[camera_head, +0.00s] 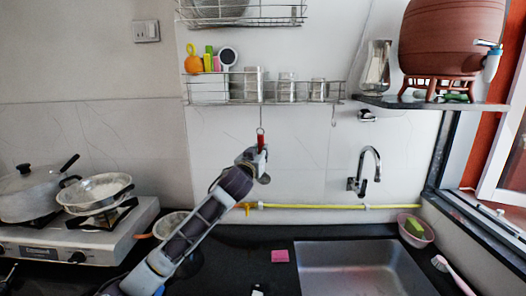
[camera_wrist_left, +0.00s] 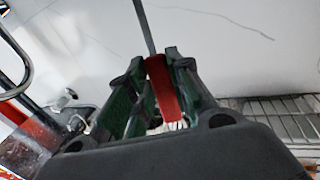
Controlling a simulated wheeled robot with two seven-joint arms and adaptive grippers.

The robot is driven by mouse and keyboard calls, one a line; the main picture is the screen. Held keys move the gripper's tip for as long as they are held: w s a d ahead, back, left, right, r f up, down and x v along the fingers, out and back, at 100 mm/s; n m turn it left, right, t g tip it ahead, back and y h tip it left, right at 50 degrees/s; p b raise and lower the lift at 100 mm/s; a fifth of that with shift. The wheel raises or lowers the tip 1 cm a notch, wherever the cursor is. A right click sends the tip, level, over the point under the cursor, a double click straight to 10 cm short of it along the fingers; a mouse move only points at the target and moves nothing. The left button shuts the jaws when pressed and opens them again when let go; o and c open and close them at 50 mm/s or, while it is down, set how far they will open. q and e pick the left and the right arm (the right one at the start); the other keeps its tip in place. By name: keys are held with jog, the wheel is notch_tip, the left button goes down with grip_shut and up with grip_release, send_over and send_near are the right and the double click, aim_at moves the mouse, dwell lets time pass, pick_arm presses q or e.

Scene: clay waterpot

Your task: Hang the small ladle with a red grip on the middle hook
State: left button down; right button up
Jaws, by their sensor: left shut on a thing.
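The small ladle's red grip (camera_head: 261,140) is upright in the head view, with a small ring at its top and the round bowl (camera_head: 264,179) low beside my left gripper. My left gripper (camera_head: 256,153) is shut on the red grip. In the left wrist view the red grip (camera_wrist_left: 162,88) lies between the green-padded fingers, with the grey shank (camera_wrist_left: 146,28) running out past them. The middle hook (camera_head: 261,115) hangs from the wire rack directly above the ring. I cannot tell whether the ring is on the hook or just below it. My right gripper is not in view.
Another hook (camera_head: 334,119) hangs to the right. The tap (camera_head: 371,172), yellow pipe (camera_head: 310,206) and sink (camera_head: 360,270) lie lower right. The stove (camera_head: 80,240) with pots is at left. A clay waterpot (camera_head: 450,40) stands upper right.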

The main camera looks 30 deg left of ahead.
pick_arm(q)
jog(key=shift+a+r, duration=0.1)
jog(key=shift+r, duration=0.2)
jog(key=c, duration=1.2)
grip_release()
jog(key=v, duration=1.2)
jog(key=shift+r, duration=0.15)
